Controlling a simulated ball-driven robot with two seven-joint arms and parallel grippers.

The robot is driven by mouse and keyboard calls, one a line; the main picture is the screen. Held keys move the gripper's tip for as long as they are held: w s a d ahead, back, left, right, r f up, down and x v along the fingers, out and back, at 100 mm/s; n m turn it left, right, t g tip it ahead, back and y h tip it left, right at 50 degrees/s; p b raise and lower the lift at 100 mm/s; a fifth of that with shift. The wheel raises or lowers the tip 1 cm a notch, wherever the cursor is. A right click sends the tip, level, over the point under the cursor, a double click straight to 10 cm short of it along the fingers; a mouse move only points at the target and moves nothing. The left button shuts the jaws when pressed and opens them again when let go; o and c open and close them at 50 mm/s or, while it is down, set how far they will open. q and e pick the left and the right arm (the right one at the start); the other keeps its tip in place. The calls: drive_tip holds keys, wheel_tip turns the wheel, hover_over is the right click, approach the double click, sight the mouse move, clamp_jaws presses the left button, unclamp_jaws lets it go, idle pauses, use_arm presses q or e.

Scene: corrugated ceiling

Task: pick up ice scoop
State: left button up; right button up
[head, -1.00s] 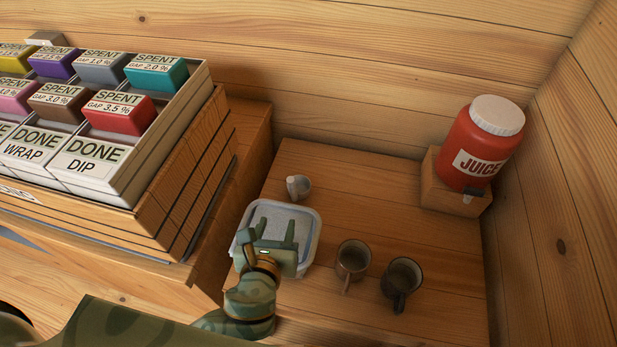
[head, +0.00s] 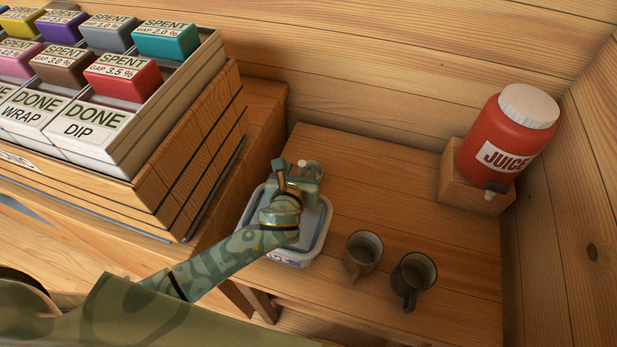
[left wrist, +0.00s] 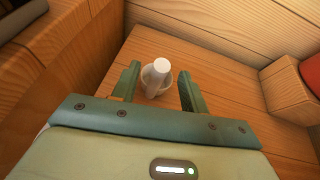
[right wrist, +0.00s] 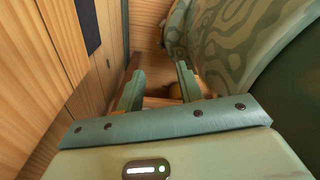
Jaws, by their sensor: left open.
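The ice scoop (head: 302,164) is a small pale cup-like scoop with a white handle sticking up. It stands on the low wooden table behind the white tub, partly hidden by my left gripper (head: 298,172). In the left wrist view the scoop (left wrist: 157,74) shows between and beyond the open fingers of my left gripper (left wrist: 159,84), handle toward the camera. I cannot tell whether the fingers touch it. In the right wrist view my right gripper (right wrist: 160,85) is open and empty, low beside a wooden panel; it is not in the head view.
The white tub (head: 320,238) lies under my left gripper. A red juice jug (head: 507,143) sits on a wooden block at the back right. A rack of labelled boxes (head: 120,85) stands at left. The table's middle back is clear.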

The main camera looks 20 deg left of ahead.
use_arm(q)
drive_tip(key=shift+w+f, duration=0.15)
drive_tip(key=shift+w, duration=0.15)
clamp_jaws()
